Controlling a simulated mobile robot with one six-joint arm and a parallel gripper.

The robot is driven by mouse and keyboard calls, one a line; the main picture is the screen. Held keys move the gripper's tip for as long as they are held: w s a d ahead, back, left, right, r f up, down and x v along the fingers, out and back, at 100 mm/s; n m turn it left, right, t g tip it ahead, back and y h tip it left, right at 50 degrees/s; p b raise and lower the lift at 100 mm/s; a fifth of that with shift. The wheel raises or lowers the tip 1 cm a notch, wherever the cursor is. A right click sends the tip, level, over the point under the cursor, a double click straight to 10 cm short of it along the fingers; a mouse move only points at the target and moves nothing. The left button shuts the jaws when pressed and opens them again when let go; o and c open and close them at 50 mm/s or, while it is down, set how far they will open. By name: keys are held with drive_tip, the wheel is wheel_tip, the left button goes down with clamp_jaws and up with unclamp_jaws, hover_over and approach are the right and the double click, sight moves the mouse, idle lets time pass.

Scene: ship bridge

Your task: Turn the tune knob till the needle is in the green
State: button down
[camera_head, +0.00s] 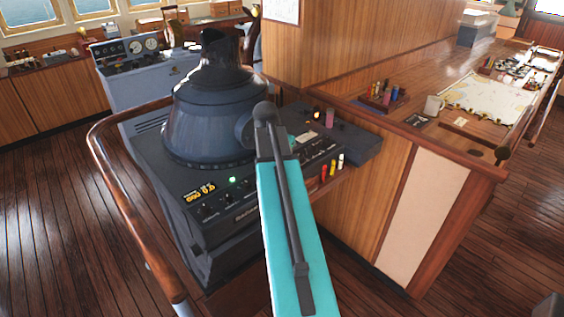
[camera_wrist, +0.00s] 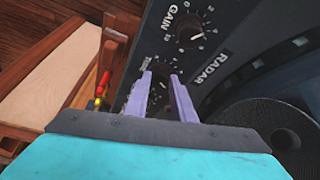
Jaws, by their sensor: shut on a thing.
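In the wrist view the dark tune knob (camera_wrist: 159,97) sits on the black radar panel, beside a white label partly covered by a finger. My gripper (camera_wrist: 162,84) has its two pale purple fingers on either side of this knob, shut on it. The fingers hide part of the knob and its scale, so its setting is unclear. In the head view the radar console (camera_head: 205,122) stands at the middle left, and my turquoise arm covers part of its front. I cannot make out the needle or a green zone in either view.
The gain knob (camera_wrist: 191,38) is close above the tune knob in the wrist view. A wooden handrail (camera_head: 104,150) curves around the console's left side. Floor is clear at the left.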

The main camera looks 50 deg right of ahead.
drive_tip(key=c, duration=1.5)
unclamp_jaws()
drive_tip(key=shift+r, duration=0.2)
drive_tip(key=shift+b+v, duration=1.85)
drive_tip(key=shift+v, duration=4.9)
drive_tip(key=shift+f, duration=0.1)
